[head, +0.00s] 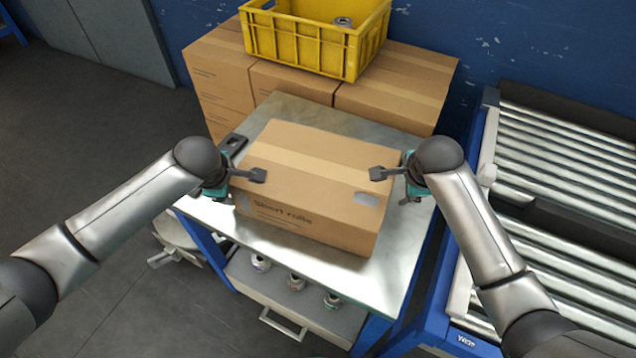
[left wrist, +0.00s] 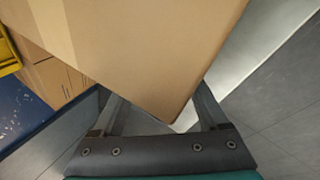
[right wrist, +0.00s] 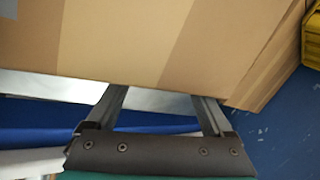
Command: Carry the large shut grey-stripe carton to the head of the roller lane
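The large shut carton (head: 310,160) has a paler tape stripe along its top, a grey label and "Short rolls" print on its front. It appears to rest on the metal-topped cart (head: 400,235). My left gripper (head: 250,175) is at its left side and my right gripper (head: 379,173) at its right side, each with a dark finger over the top edge. In the left wrist view the carton (left wrist: 150,45) covers the tips of the spread fingers. In the right wrist view the carton (right wrist: 130,45) likewise hides the tips. Contact is unclear. The roller lane (head: 560,250) is at the right.
Several other cartons (head: 400,90) stand behind the cart, with a yellow crate (head: 300,45) on top of them. A second bank of rollers (head: 560,135) lies at the back right. The cart's lower shelf (head: 275,300) holds small spools. A narrow gap separates cart and lane.

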